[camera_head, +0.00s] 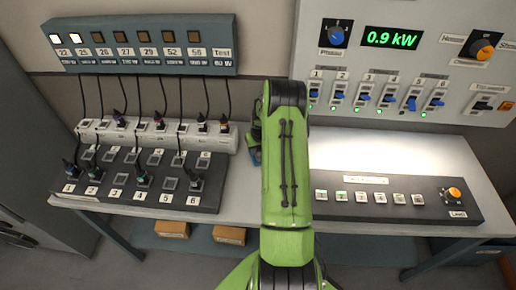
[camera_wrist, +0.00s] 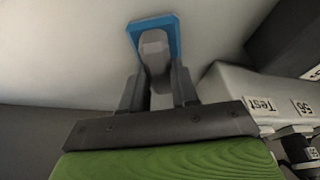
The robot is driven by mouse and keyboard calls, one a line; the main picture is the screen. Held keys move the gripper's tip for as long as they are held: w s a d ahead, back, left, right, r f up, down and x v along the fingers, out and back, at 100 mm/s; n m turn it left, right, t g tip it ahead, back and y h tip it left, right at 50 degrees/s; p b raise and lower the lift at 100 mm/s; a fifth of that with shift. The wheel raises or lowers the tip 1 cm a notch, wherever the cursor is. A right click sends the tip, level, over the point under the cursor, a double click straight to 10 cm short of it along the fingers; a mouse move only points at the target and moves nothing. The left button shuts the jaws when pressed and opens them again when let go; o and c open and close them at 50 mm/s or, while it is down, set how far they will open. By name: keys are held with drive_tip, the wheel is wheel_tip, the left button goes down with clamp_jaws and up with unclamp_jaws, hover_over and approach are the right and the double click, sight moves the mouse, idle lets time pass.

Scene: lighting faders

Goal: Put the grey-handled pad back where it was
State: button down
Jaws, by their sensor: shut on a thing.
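My gripper (camera_wrist: 160,82) is shut on the grey handle (camera_wrist: 154,48) of a pad with a blue plate (camera_wrist: 174,32) in the wrist view. The blue plate lies beyond the fingertips, with a pale surface behind it. In the head view my green arm reaches up the middle of the table and hides most of the gripper. I cannot tell whether the pad touches the table. No marked place for the pad is visible.
A white socket strip (camera_head: 213,139) with plugs and cables and a dark numbered board (camera_head: 120,195) lie left of the arm. A button console (camera_head: 400,198) with an orange knob lies right. A switch panel (camera_head: 425,62) reading 0.9 kW stands behind. Bare table (camera_head: 390,152) lies before it.

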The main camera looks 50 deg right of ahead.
drive_tip(key=c, duration=0.9)
unclamp_jaws()
drive_tip(key=shift+f, duration=0.1)
drive_tip(key=shift+o, duration=0.2)
drive_tip(key=p+v, duration=0.1)
drive_tip(key=v, duration=1.1)
drive_tip(key=s+a+r+n+t, duration=0.1)
drive_tip(key=s+a+r+n, duration=0.15)
drive_tip(key=a+r, duration=1.45)
drive_tip(key=s+a+r+n+t+y, duration=0.1)
drive_tip(key=s+a+r+n, duration=0.2)
drive_tip(key=s+a, duration=1.2)
drive_tip(key=shift+s+a+r+t+y, duration=0.15)
drive_tip(key=shift+s+r+t+y, duration=0.2)
drive_tip(key=shift+s, duration=0.5)
